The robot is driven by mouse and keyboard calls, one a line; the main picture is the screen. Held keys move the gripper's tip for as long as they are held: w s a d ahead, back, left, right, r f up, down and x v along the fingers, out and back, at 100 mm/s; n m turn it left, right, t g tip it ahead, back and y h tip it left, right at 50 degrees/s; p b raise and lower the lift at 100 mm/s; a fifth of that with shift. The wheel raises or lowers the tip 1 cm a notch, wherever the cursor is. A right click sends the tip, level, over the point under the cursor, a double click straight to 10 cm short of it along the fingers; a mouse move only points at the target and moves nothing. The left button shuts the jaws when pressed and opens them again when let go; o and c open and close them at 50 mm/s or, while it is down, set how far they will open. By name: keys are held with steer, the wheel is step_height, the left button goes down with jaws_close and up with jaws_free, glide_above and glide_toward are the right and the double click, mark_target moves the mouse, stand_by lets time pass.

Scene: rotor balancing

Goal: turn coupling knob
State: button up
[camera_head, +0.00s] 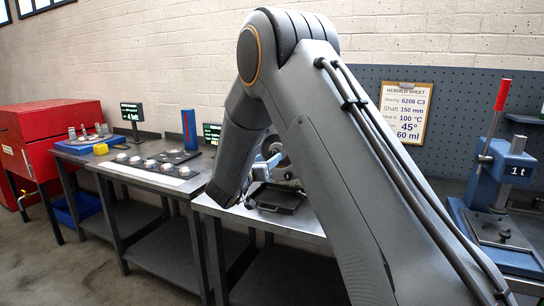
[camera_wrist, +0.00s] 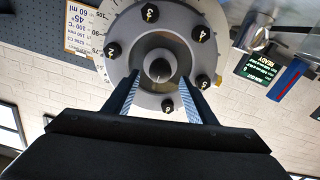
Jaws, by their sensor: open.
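The coupling is a round grey disc (camera_wrist: 128,32) with numbered black studs around its face, filling the upper middle of the wrist view. At its centre is a dark, rounded knob or hub end (camera_wrist: 160,68) inside a lighter ring. My gripper (camera_wrist: 159,88) is open, with one finger on each side of this centre. Both fingertips overlap the disc in the picture; I cannot tell whether they touch it. In the head view my arm hides most of the coupling and the gripper.
A dark tray (camera_head: 275,198) lies on the bench below the arm. A blue press (camera_head: 497,178) stands at the right. The left bench holds several round parts (camera_head: 150,164), a blue upright object (camera_head: 189,129) and a small screen (camera_head: 132,112). A red cabinet (camera_head: 50,133) stands far left.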

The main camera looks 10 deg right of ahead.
mark_target(273, 155)
steer(key=shift+p+x, duration=0.4)
steer(key=shift+x, duration=1.9)
steer(key=c, duration=1)
